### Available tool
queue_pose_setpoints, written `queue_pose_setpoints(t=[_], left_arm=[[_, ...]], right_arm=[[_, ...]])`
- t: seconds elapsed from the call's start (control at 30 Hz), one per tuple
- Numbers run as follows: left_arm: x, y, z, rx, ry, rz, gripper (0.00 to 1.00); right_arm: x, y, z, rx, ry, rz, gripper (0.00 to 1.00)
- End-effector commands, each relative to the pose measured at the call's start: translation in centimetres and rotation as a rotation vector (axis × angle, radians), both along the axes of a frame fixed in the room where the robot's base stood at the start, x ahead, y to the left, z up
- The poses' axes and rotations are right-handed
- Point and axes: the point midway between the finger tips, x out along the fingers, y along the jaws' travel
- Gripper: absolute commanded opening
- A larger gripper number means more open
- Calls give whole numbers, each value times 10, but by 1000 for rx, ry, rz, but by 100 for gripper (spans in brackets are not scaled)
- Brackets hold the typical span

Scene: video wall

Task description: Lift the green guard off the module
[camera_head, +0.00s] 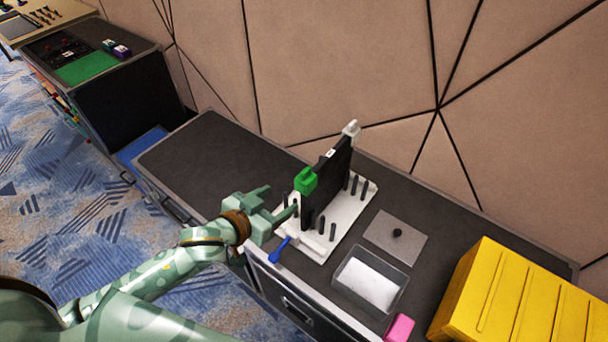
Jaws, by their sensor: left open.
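The green guard (305,181) sits on the near upper corner of the black module (327,187). The module stands upright in a white stand (346,219) with several dark pegs, on the dark cabinet top. A light grey piece (351,130) sits at the module's far upper corner. My left gripper (283,200) is open and empty, just left of the guard and a little below it. One finger points toward the guard and the stand; I cannot tell whether it touches either. My right gripper is not in view.
A blue-handled tool (280,249) lies at the stand's near side. A clear tray (369,283), a grey plate with a black knob (396,237), a pink block (399,327) and a yellow case (520,300) are to the right. The cabinet top (205,160) is clear at left.

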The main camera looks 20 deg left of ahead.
Motion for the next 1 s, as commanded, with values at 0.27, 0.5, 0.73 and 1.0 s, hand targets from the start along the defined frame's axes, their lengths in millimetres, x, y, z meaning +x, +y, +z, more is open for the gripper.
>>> queue_pose_setpoints(t=[0.27,0.5,0.73,1.0], left_arm=[[60,-21,-27,-1,-3,1,62],[86,-30,-38,0,0,1,62],[117,-35,-45,3,-3,1,62],[136,-42,-54,1,1,1,62]], right_arm=[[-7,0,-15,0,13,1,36],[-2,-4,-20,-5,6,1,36],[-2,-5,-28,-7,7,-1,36],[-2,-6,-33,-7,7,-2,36]])
